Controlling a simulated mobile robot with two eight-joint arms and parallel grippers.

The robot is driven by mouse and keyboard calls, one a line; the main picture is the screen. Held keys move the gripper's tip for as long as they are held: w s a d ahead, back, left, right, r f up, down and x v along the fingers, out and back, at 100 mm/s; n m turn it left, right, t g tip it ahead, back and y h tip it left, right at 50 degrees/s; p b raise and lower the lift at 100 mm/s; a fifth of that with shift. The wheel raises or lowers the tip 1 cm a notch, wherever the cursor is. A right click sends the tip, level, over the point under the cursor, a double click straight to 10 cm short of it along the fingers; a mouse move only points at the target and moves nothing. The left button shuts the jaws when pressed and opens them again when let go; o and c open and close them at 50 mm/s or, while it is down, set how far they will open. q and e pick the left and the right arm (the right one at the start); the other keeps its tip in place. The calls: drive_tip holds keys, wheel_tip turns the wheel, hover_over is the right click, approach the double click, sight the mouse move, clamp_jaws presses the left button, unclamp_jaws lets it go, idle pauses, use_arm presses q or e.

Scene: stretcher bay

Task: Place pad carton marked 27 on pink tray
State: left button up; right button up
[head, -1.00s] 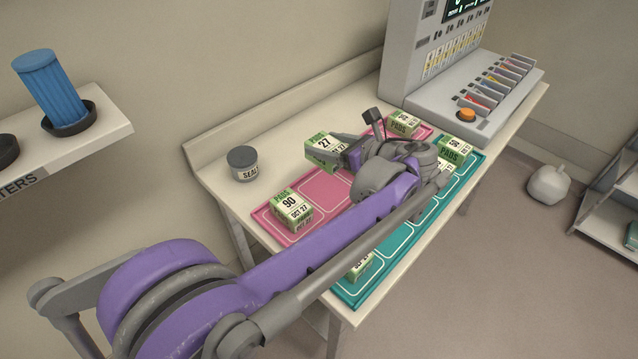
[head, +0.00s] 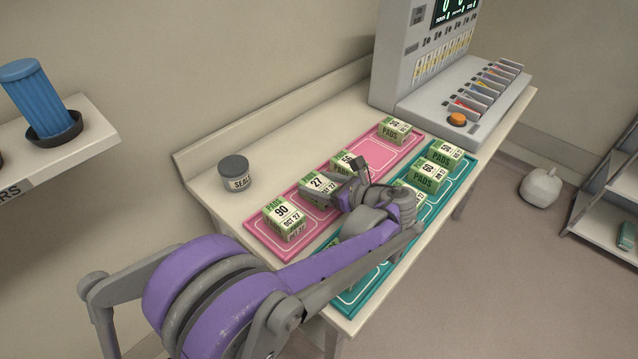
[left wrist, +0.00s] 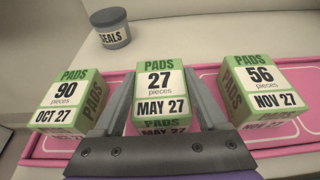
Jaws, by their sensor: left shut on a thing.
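The pad carton marked 27 (head: 317,187) is a green and white box over the pink tray (head: 375,152), between the carton marked 90 (head: 284,217) and the carton marked 56 (head: 343,163). My left gripper (head: 336,192) is shut on the carton marked 27. In the left wrist view the carton marked 27 (left wrist: 160,98) stands upright between the two fingers, its label reading MAY 27. The carton marked 90 (left wrist: 71,104) is on its left and the carton marked 56 (left wrist: 262,92) on its right, both apart from it. I cannot tell whether its base touches the tray. My right gripper is not in view.
A teal tray (head: 357,298) with several pad cartons lies in front of the pink tray. A grey seals jar (head: 236,174) stands behind on the table. A grey console (head: 425,75) stands at the table's far end. Another carton (head: 394,130) sits at the pink tray's far end.

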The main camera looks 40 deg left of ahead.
use_arm(q)
drive_tip(key=shift+f, duration=0.1)
drive_tip(key=o, duration=1.5)
drive_tip(key=v, duration=1.2)
